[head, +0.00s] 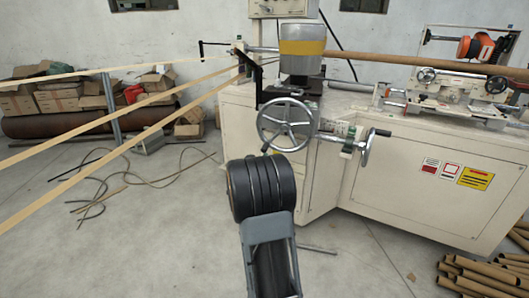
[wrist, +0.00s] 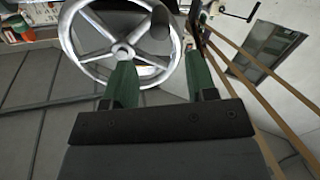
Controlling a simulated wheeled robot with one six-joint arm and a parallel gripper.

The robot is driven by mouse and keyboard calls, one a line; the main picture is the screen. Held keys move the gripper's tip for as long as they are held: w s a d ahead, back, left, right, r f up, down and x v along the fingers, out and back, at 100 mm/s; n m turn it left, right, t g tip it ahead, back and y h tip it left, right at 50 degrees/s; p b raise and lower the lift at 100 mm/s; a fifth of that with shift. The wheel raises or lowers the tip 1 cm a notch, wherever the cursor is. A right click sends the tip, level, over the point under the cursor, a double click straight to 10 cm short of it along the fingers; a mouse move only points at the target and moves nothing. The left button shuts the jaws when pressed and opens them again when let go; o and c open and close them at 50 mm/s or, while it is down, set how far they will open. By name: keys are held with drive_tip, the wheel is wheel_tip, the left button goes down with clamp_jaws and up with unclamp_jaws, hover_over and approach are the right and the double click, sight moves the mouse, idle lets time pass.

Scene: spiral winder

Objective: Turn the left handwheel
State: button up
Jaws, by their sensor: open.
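The left handwheel (head: 286,125) is a silver spoked wheel on the front of the cream machine, facing my arm. It also shows in the wrist view (wrist: 122,52), filling the top left, with a dark cylindrical handle (wrist: 159,25) on its right side. My gripper (wrist: 161,58) is open, with two green fingers spread apart. The left finger overlaps the hub area in the picture, and the right finger is just outside the rim. The handle appears ahead of the gap between them; I see no clear contact. In the head view my black wrist hides most of the gripper, just below the wheel.
A second handwheel (head: 366,148), seen nearly edge-on, stands to the right on the machine (head: 400,195). Long tan strips (head: 130,105) run in from the left. Cardboard tubes (head: 480,275) lie at bottom right. Loose cables (head: 95,200) lie on otherwise open floor at left.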

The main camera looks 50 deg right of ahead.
sight(263, 150)
drive_tip(key=b+x, duration=0.1)
drive_tip(key=x, duration=0.8)
drive_tip(key=shift+f, duration=0.1)
clamp_jaws()
idle(0.4)
